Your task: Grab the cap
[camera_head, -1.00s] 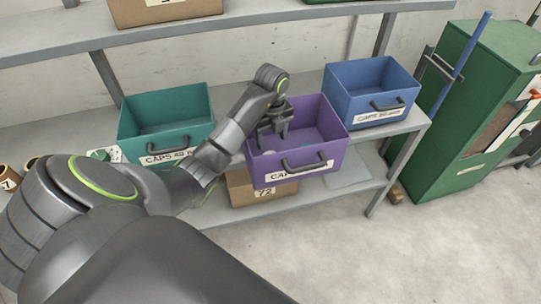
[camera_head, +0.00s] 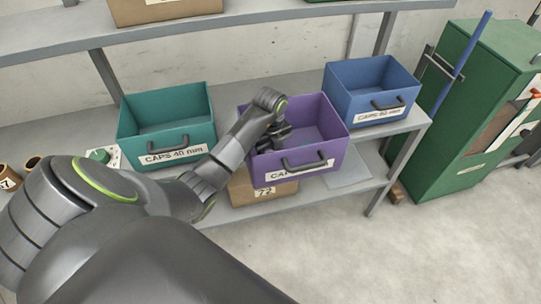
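The purple bin (camera_head: 330,118) stands on the shelf between the teal and blue bins. Its front label is partly readable as "CA…". My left gripper (camera_head: 272,140) reaches down inside the left part of this bin, below its rim. The fingers are small and partly hidden by the bin wall and handle, so I cannot tell whether they are open or shut. No cap is clearly visible in the purple bin now. My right gripper is not in view.
A teal bin (camera_head: 166,142) labelled "CAPS 40 mm" is on the left. A blue bin (camera_head: 371,99) labelled caps is on the right. A cardboard box (camera_head: 262,193) sits on the lower shelf. A green cabinet (camera_head: 480,110) stands at right beside open floor.

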